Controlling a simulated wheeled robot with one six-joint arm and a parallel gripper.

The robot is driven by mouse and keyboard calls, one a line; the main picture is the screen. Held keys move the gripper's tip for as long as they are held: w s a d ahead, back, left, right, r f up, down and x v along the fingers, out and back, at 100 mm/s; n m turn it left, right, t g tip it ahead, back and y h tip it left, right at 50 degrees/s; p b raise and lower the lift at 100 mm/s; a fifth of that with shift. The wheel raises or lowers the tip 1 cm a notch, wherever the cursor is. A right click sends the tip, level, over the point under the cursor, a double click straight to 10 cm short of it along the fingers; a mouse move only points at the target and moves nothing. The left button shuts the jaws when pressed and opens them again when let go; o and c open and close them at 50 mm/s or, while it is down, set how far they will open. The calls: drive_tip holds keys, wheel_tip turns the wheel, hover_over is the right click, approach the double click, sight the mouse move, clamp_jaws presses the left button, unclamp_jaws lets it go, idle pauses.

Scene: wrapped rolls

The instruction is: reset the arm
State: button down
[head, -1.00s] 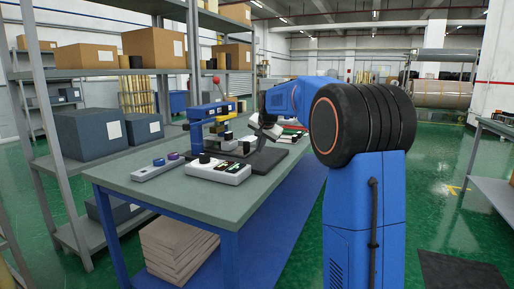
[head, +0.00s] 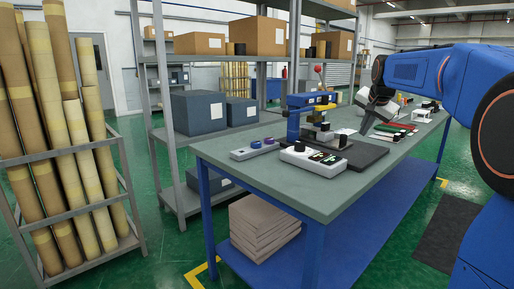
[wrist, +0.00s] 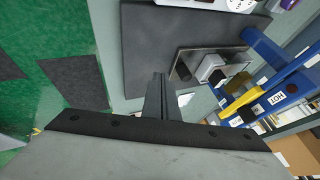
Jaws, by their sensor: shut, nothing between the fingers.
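My arm is blue with dark joints and reaches in from the right in the head view. My gripper (head: 366,124) hangs over the workbench (head: 222,161), to the right of the blue press (head: 309,114). In the wrist view my gripper (wrist: 159,77) points over the dark mat (wrist: 150,40), its fingers together with nothing between them. The press also shows at the right of the wrist view (wrist: 272,97), beside the fingers and apart from them.
A white control box (head: 313,162) and a grey switch strip (head: 258,149) lie at the bench's near end. A rack of wrapped rolls (head: 72,190) stands at left. Shelves with boxes (head: 199,111) stand behind. Green floor is clear between rack and bench.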

drive_tip(key=s+a+f+n, duration=0.2)
drive_tip(key=s+a+f, duration=0.15)
drive_tip(key=s, duration=0.45)
drive_tip(key=s+a+f+n+g, duration=0.1)
drive_tip(key=s+a+f+n, duration=0.2)
drive_tip(key=s, duration=0.5)
drive_tip(key=s+a+f+n, duration=0.1)
drive_tip(key=s+a+f, duration=0.3)
drive_tip(key=s, duration=0.5)
drive_tip(key=s+a+f+n, duration=0.2)
drive_tip(key=s+a+f, duration=0.1)
drive_tip(key=s+f, duration=0.4)
drive_tip(key=s+a+f+n+g+y, duration=0.1)
drive_tip(key=s+a+f+n, duration=0.1)
drive_tip(key=s+f, duration=0.5)
drive_tip(key=s, duration=0.6)
drive_tip(key=shift+a+f+n, duration=0.15)
drive_tip(key=shift+a+n, duration=0.25)
